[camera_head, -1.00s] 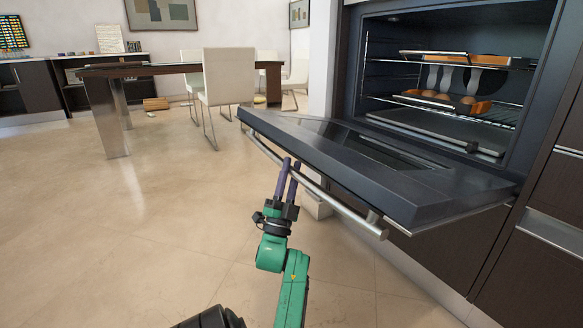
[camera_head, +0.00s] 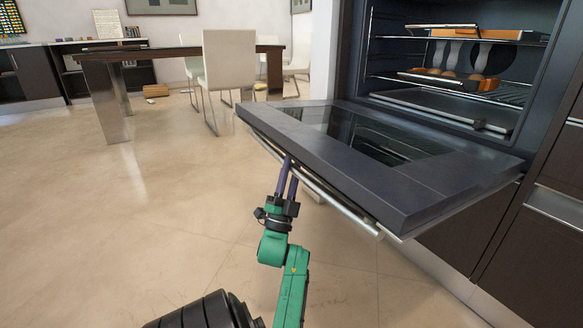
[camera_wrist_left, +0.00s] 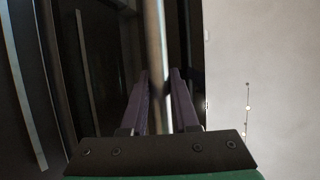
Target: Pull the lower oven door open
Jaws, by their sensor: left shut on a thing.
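The oven door (camera_head: 420,190) is dark with a glass window and is swung down, close to level, in front of the open oven cavity (camera_head: 450,60). A steel bar handle (camera_head: 340,209) runs along its front edge. My left gripper (camera_head: 287,163) comes up from below and is shut on the handle, left of its middle. In the left wrist view the bar (camera_wrist_left: 157,60) passes between the two purple fingers (camera_wrist_left: 158,92). The fingertips are partly hidden under the door edge in the head view. My right gripper is not seen.
Inside the oven are racks and a tray with orange-brown items (camera_head: 455,82). Dark cabinet fronts (camera_head: 530,240) stand below and right of the oven. A table (camera_head: 165,55) and white chairs (camera_head: 229,58) are at the back left. The tiled floor (camera_head: 130,230) left of the door is clear.

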